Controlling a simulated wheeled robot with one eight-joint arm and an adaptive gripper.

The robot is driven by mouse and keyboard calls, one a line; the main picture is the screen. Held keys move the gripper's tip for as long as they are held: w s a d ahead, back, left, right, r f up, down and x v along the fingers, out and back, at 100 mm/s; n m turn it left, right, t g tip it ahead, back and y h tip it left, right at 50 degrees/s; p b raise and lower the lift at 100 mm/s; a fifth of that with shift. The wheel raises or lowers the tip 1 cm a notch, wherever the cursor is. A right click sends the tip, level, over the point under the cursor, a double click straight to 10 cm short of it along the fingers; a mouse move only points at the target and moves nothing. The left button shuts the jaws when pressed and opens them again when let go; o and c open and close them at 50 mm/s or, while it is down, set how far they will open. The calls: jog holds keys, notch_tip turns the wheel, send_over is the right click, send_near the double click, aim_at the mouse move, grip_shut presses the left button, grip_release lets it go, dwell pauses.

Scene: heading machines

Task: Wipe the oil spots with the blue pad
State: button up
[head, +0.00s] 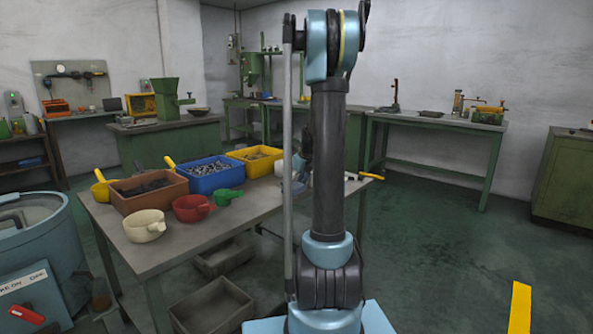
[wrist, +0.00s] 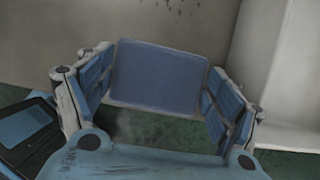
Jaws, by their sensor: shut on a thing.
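My gripper (wrist: 160,64) is in the wrist view with one blue-lined finger at each side of the blue pad (wrist: 157,82). It is shut on the pad, which is a flat, rounded rectangle facing the camera. Small dark spots (wrist: 182,6) show on a pale beige surface at the top edge of the wrist view, beyond the pad and apart from it. I cannot tell for certain that they are the oil spots. In the head view my upright arm hides part of the table, and the gripper and pad cannot be made out clearly.
A grey table (head: 215,225) holds a brown bin (head: 150,190), a blue bin (head: 208,178), a yellow bin (head: 255,160) and several scoops. Grey crates (head: 212,306) lie on the floor by it. A blue machine (head: 40,235) stands at left. Green floor is open at right.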

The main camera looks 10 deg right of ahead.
aim_at(295, 186)
jog(key=shift+s+d+r, duration=0.15)
jog(key=shift+s+d, duration=0.1)
jog(key=shift+r, duration=4)
jog(key=shift+a, duration=0.1)
